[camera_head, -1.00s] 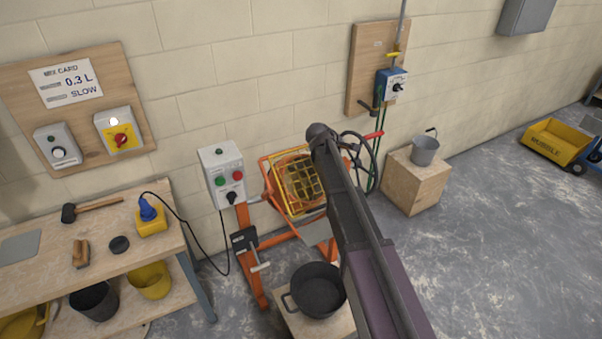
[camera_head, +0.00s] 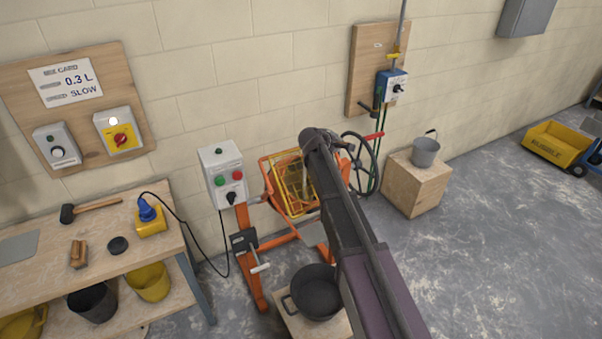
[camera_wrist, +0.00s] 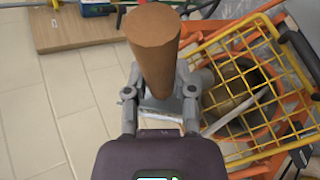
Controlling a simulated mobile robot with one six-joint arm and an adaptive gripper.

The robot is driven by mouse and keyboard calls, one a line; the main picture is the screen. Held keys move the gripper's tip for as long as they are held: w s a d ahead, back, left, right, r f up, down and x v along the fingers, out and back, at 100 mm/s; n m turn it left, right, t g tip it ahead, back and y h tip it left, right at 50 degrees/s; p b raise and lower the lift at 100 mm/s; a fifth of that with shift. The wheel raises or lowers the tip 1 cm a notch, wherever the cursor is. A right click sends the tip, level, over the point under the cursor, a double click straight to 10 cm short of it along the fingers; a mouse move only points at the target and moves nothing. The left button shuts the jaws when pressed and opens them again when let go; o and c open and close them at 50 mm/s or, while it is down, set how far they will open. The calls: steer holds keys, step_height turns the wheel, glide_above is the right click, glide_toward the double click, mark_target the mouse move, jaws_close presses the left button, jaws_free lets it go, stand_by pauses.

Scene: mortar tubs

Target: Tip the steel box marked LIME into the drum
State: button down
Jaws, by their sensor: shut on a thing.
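My gripper (camera_wrist: 160,92) is shut on a brown, round-ended, handle-like piece (camera_wrist: 153,50) that sticks up between its fingers in the wrist view. What this piece belongs to is hidden, and no LIME marking or steel box can be made out. The orange drum (camera_wrist: 270,133) with its yellow mesh guard (camera_wrist: 225,72) is close to the right of the gripper in the wrist view. In the head view the drum (camera_head: 270,181) is at the middle, partly behind my arm, which hides most of the gripper.
A control box (camera_head: 224,177) with buttons stands left of the drum. A black pot (camera_head: 316,291) sits on a block below it. A bucket (camera_head: 425,151) stands on a wooden block (camera_head: 417,186) to the right. A workbench (camera_head: 120,275) is at left. Open floor lies at right.

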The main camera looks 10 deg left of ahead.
steer(key=shift+w+a, duration=0.1)
steer(key=shift+a, duration=0.05)
steer(key=shift+a+r+h, duration=0.1)
steer(key=shift+r+h, duration=0.05)
steer(key=shift+h, duration=0.15)
steer(key=shift+a, duration=0.1)
steer(key=shift+s+a+r+t+b, duration=0.15)
steer(key=shift+s+r+t+b, duration=0.1)
steer(key=shift+t+b, duration=0.15)
steer(key=shift+h, duration=0.3)
steer(key=shift+a+f, duration=0.1)
steer(key=shift+f, duration=0.05)
